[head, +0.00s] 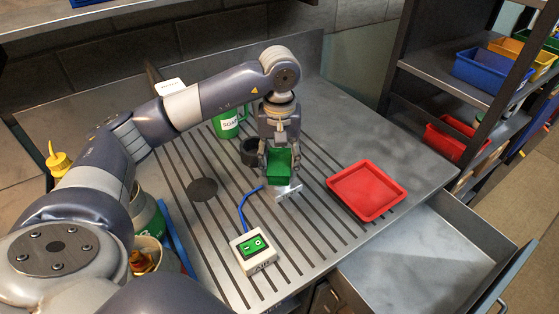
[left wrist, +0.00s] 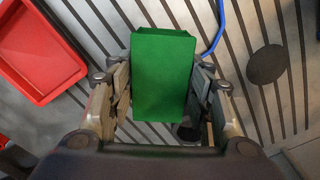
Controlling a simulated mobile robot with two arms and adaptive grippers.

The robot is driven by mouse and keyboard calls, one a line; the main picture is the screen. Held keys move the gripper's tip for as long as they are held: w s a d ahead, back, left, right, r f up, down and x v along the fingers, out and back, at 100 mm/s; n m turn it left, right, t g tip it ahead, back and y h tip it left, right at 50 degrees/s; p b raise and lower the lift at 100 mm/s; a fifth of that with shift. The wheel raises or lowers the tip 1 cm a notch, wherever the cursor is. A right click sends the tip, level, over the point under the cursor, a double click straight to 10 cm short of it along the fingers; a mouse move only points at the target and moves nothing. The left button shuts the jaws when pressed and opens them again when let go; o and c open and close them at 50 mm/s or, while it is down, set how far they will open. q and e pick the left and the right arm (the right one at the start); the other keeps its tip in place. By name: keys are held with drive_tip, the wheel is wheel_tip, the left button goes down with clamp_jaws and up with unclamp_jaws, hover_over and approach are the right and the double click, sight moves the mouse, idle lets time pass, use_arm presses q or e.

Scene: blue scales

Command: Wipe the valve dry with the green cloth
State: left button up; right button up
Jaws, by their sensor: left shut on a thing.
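My left gripper (head: 279,165) is shut on the green cloth (head: 279,166), which looks like a folded block. The cloth also shows between the fingers in the left wrist view (left wrist: 162,75). It is above the grooved metal worktop. A pale silvery piece (head: 288,191) shows just below the cloth; whether they touch I cannot tell. I cannot clearly make out a valve; the cloth and gripper may hide part of it. My right gripper is not in view.
A red tray (head: 366,191) lies to the right, above an open drawer (head: 430,262). A white box with a green switch (head: 252,246) and blue cable (head: 243,208) is in front. A dark cup (head: 249,152) and green soap container (head: 226,125) stand behind.

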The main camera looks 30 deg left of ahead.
use_arm(q)
drive_tip(key=shift+w+a+f+b, duration=0.1)
drive_tip(key=shift+w+a+b, duration=0.25)
drive_tip(key=shift+w, duration=0.4)
drive_tip(key=shift+s+d+f, duration=0.1)
drive_tip(key=shift+s+d, duration=0.3)
drive_tip(key=shift+s, duration=0.45)
drive_tip(key=shift+w, duration=0.1)
drive_tip(key=shift+w+a+b, duration=0.3)
drive_tip(key=shift+w+a, duration=0.1)
drive_tip(key=shift+w, duration=0.2)
drive_tip(key=shift+w+a+r+p, duration=0.1)
drive_tip(key=shift+w+r+p, duration=0.1)
drive_tip(key=shift+r+p, duration=1.3)
drive_tip(key=shift+r, duration=1.15)
drive_tip(key=shift+s, duration=0.1)
